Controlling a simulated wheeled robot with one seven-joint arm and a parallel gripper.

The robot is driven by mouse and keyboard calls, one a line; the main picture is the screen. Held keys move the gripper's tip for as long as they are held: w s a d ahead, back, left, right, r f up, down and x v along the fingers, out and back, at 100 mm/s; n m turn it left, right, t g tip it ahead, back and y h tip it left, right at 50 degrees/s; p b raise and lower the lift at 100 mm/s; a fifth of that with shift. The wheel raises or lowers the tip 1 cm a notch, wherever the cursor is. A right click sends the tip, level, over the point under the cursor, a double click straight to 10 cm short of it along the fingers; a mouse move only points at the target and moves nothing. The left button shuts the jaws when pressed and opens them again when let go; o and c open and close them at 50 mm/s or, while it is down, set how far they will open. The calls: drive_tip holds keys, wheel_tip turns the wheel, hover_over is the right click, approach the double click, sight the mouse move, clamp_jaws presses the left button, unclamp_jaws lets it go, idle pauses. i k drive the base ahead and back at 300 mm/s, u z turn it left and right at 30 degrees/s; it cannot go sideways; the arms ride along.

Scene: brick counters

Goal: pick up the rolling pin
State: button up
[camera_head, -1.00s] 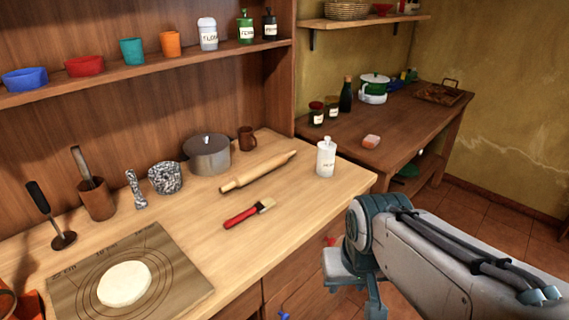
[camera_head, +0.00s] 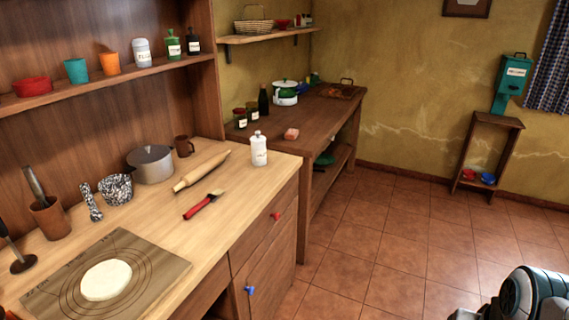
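The wooden rolling pin (camera_head: 201,172) lies on the light wood counter (camera_head: 150,222), slanting from lower left to upper right. It is between the grey pot (camera_head: 151,164) and the red-handled brush (camera_head: 203,204). The white bottle (camera_head: 259,149) stands to its right, apart from it. Part of my arm shows at the lower right corner, well away from the rolling pin. My gripper's fingers are not visible.
A mug (camera_head: 183,146) stands behind the rolling pin. A pastry mat (camera_head: 160,272) with flat dough (camera_head: 106,280) lies at the front left. A second, darker table (camera_head: 300,112) stands beyond the counter. The tiled floor (camera_head: 390,235) to the right is open.

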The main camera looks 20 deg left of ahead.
sight(190, 179)
drive_tip(key=i, duration=2.15)
drive_tip(key=u, duration=1.4)
drive_tip(key=i, duration=0.8)
drive_tip(key=u, duration=1.25)
drive_tip(key=i, duration=0.35)
drive_tip(key=u, duration=0.25)
